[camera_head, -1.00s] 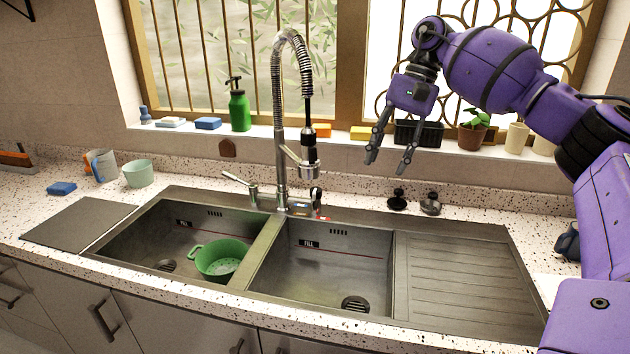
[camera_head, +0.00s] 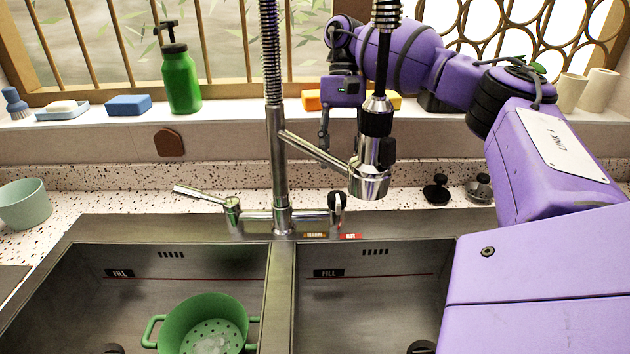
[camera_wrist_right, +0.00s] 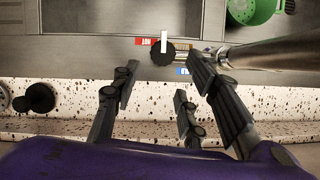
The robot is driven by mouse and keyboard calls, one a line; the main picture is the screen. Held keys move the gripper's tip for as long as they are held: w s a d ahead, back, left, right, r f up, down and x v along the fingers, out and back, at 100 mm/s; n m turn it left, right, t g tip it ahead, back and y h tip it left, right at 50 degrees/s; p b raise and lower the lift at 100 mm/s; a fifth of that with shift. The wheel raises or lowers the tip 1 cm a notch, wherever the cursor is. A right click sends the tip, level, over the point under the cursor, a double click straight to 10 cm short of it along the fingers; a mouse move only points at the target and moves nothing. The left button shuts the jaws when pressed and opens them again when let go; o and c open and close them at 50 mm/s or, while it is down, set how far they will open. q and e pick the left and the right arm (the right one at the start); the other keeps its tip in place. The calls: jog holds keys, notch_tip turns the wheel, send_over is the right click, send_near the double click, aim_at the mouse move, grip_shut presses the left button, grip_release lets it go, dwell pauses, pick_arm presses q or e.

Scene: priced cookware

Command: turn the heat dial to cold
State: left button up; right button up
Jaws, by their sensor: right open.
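The heat dial (camera_head: 336,203) is a small dark knob at the right end of the faucet base, behind the divider between the sink basins. In the right wrist view the black dial (camera_wrist_right: 162,54) has a white pointer standing up in the picture. A red label (camera_wrist_right: 144,41) lies to its left and a blue label (camera_wrist_right: 183,71) below right. My right gripper (camera_wrist_right: 165,76) is open and empty, with its fingers on either side of the dial in that view; contact cannot be told. In the head view my right gripper (camera_head: 326,150) is partly hidden behind the faucet sprayer. My left gripper is not in view.
The faucet sprayer (camera_head: 371,150) hangs in front of my right wrist. A lever handle (camera_head: 202,195) is left of the spout. A green colander (camera_head: 202,325) sits in the left basin; the sill holds a green bottle (camera_head: 180,80).

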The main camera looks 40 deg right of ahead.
aim_at(341, 194)
jog(key=x, duration=0.2)
jog(key=s+x, duration=0.1)
jog(key=x, duration=0.1)
jog(key=shift+p, duration=0.3)
jog(key=shift+x, duration=1.15)
jog(key=shift+a+f, duration=0.2)
jog(key=shift+f, duration=0.45)
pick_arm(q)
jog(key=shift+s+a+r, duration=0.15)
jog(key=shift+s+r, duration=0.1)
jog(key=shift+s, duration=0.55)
pick_arm(e)
jog(key=shift+w, duration=0.15)
jog(key=c, duration=1)
